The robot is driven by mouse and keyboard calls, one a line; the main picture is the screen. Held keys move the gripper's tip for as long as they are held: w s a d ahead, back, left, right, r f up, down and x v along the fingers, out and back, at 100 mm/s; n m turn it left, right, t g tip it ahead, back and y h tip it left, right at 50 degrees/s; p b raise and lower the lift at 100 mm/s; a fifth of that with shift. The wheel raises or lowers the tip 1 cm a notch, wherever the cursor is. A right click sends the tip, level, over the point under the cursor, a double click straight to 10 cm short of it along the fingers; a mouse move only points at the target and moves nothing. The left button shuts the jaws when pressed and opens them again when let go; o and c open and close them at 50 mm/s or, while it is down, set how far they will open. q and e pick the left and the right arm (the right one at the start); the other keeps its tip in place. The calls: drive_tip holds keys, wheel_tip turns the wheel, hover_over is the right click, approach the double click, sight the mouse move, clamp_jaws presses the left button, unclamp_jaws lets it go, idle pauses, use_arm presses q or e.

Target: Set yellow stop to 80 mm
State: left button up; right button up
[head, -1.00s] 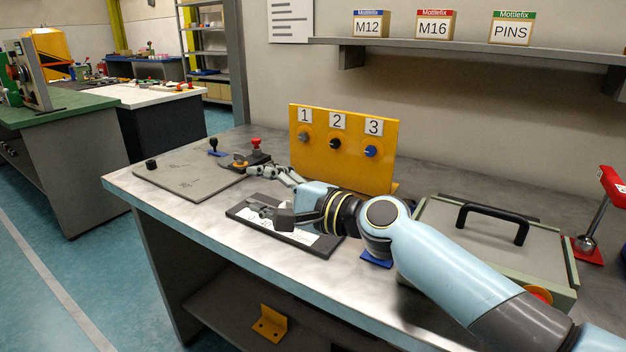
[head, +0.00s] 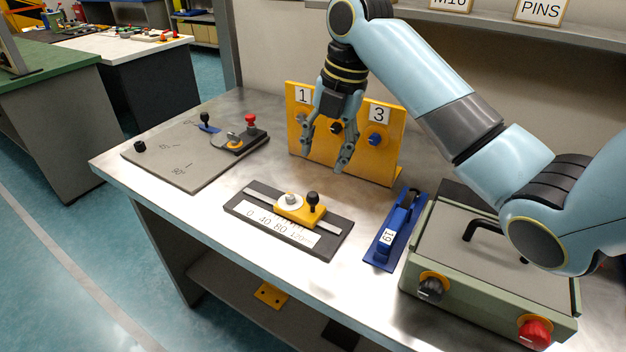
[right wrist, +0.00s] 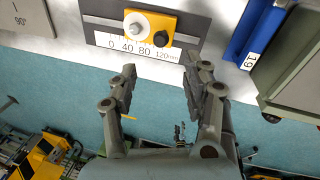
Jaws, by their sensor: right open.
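The yellow stop (head: 299,209) sits on a dark slide rail base (head: 336,241) with a white scale marked 0, 40, 80, 120 mm. It carries a pale round knob (head: 291,198) and a black knob (head: 313,199). In the right wrist view the yellow stop (right wrist: 151,22) lies above the 40-to-120 part of the scale (right wrist: 105,41); its exact reading is unclear. My right gripper (head: 325,158) is open and empty, raised above the table and apart from the stop. The gripper also shows in the right wrist view (right wrist: 160,72). My left gripper is out of view.
A yellow panel (head: 355,158) with numbered knobs stands behind the gripper. A blue device (head: 383,248) marked 19 and a green-grey box (head: 466,286) with a black handle are right of the rail. A grey plate (head: 180,160) with a pivoting lever lies to the left.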

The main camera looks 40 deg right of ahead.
sight(314, 194)
drive_tip(key=f, duration=0.3)
drive_tip(key=w+f, duration=0.1)
drive_tip(key=f, duration=0.3)
drive_tip(key=a+f, duration=0.1)
drive_tip(key=f, duration=0.2)
drive_tip(key=shift+w+a+f, duration=0.1)
drive_tip(key=shift+w+f, duration=0.15)
clamp_jaws()
